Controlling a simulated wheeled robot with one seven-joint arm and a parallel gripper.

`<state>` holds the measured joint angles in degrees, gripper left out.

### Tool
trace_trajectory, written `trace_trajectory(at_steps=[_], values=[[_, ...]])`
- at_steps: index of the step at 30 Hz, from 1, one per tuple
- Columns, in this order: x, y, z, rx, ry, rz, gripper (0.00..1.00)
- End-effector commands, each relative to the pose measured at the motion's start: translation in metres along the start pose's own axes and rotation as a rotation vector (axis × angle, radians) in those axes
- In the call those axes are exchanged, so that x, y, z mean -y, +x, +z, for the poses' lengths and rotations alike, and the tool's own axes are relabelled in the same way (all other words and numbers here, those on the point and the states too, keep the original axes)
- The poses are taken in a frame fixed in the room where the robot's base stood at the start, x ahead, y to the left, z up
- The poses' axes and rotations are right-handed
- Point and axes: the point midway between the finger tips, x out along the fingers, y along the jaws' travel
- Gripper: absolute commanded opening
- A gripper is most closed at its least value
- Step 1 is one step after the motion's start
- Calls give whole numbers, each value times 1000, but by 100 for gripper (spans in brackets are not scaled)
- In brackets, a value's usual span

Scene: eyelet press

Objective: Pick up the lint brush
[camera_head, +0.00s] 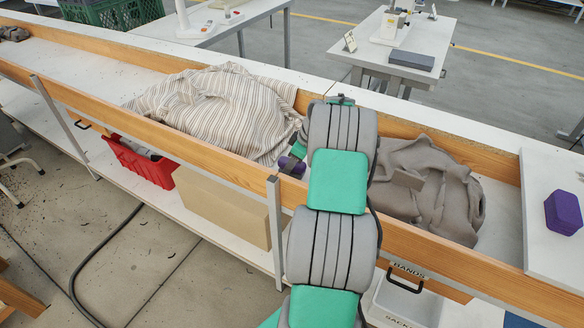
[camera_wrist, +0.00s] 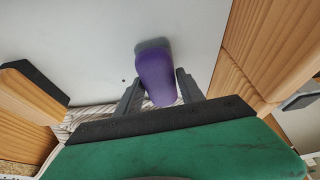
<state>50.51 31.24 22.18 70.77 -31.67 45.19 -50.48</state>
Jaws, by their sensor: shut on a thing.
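The lint brush (camera_wrist: 157,78), a rounded purple body with a grey part at its far end, sits between the two dark fingers of my gripper (camera_wrist: 158,88) in the wrist view. My gripper is shut on it. In the head view only a small purple part of the lint brush (camera_head: 298,151) shows beside my arm, between the striped cloth and the grey cloth. My arm hides most of the gripper there. The white trough floor lies beyond the brush in the wrist view; I cannot tell whether they touch.
A striped cloth (camera_head: 215,105) lies heaped left of my arm and a grey-brown cloth (camera_head: 428,190) right of it, in a long wood-walled trough (camera_head: 140,118). A purple block (camera_head: 563,213) stands on the white board at right. A red crate (camera_head: 143,163) sits below.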

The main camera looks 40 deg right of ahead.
Motion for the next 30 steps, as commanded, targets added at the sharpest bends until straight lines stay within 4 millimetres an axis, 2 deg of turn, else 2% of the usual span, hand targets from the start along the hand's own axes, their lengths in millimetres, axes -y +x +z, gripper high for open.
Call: trace_trajectory(at_steps=[2,10,17,23,27,30], values=[[0,0,0,0,0,0,26],[0,0,0,0,0,0,4],[0,-1,0,0,0,0,3],[-1,-11,-5,-1,-1,2,3],[-2,-38,-15,-2,-2,6,3],[-2,-71,-2,-2,2,7,3]])
